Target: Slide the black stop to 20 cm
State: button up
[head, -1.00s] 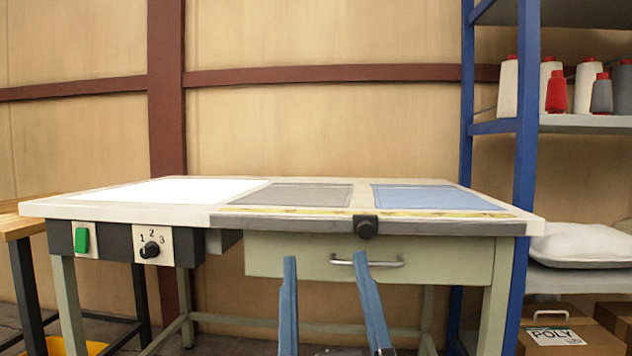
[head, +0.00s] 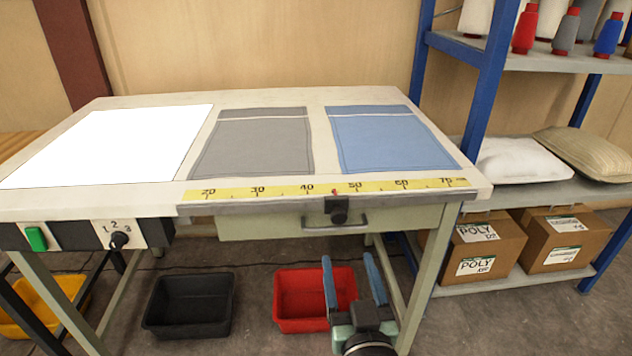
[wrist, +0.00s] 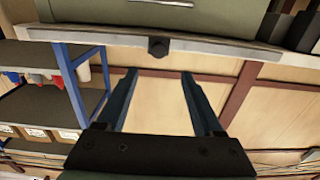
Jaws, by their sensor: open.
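The black stop (head: 338,209) sits on the grey rail (head: 260,207) along the front edge of the table. A small red mark just above it lies between 40 and 50 on the yellow scale (head: 283,190). The 20 label is at the scale's left end. My gripper (head: 347,257) is open and empty, below and in front of the rail. In the wrist view, which looks upside down, the stop (wrist: 158,47) appears beyond the two blue fingertips of my gripper (wrist: 159,74), roughly centred between them and apart from them.
A drawer handle (head: 337,225) is below the rail, behind the stop. A switch box with a green button (head: 36,238) and dial (head: 119,240) is at front left. Grey (head: 252,145) and blue (head: 393,140) cloth pieces lie flat on the table. A blue-post shelf (head: 485,90) stands right.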

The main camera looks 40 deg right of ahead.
aim_at(339, 219)
jog(key=b+x, duration=0.1)
jog(key=x, duration=1.2)
jog(key=shift+d+f, duration=0.1)
jog(key=shift+f, duration=0.05)
jog(key=shift+s, duration=0.1)
grip_shut()
